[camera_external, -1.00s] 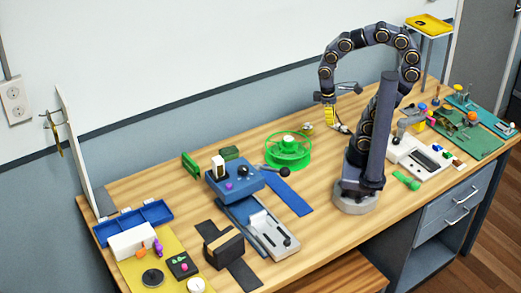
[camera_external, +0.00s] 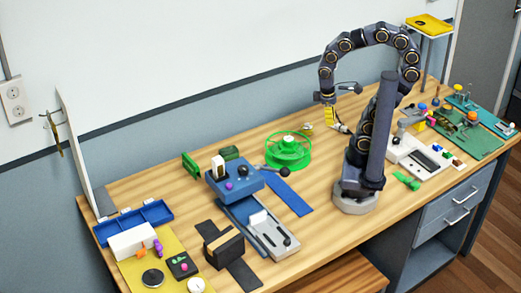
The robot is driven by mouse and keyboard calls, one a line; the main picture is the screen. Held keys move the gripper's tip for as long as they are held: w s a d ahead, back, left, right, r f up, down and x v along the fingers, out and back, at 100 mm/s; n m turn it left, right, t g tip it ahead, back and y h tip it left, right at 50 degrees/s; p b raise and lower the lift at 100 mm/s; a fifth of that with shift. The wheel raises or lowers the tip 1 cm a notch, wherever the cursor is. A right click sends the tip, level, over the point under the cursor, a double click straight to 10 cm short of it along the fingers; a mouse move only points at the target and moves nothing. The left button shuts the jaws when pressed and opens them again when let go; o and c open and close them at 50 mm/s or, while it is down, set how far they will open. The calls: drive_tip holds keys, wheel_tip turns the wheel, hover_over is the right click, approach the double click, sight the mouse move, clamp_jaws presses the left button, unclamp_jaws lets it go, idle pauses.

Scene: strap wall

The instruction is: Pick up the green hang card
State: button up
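My gripper (camera_external: 328,98) hangs from the arched arm above the back right of the bench. Its fingers are too small to tell open from shut. A small yellow piece (camera_external: 330,116) shows just below it; I cannot tell whether it is held. I cannot tell for sure which thing is the green hang card. A thin olive-green piece (camera_external: 56,136) hangs from a hook on the upright panel at the far left, far from my gripper. A bright green piece (camera_external: 406,181) lies at the bench's front edge, right of my arm's base. An upright green piece (camera_external: 190,165) stands at the back left.
A green round reel (camera_external: 289,152) stands mid-bench, beside a blue fixture (camera_external: 234,179). A blue tray (camera_external: 133,223) and yellow mat (camera_external: 130,277) lie at left. A white device (camera_external: 420,157) and green mats are at right. A white upright panel (camera_external: 80,150) edges the left end.

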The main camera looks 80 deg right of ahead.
drive_tip(key=o, duration=0.6)
drive_tip(key=shift+w, duration=0.1)
drive_tip(key=m+t, duration=0.2)
drive_tip(key=m, duration=0.6)
hover_over(193, 162)
drive_tip(key=f, duration=1.4)
drive_tip(key=a+f, duration=0.1)
drive_tip(key=f, duration=0.6)
drive_tip(key=shift+d+f, duration=0.25)
drive_tip(key=shift+f, duration=1.7)
drive_tip(key=shift+d+f, duration=0.2)
drive_tip(key=shift+f, duration=1.75)
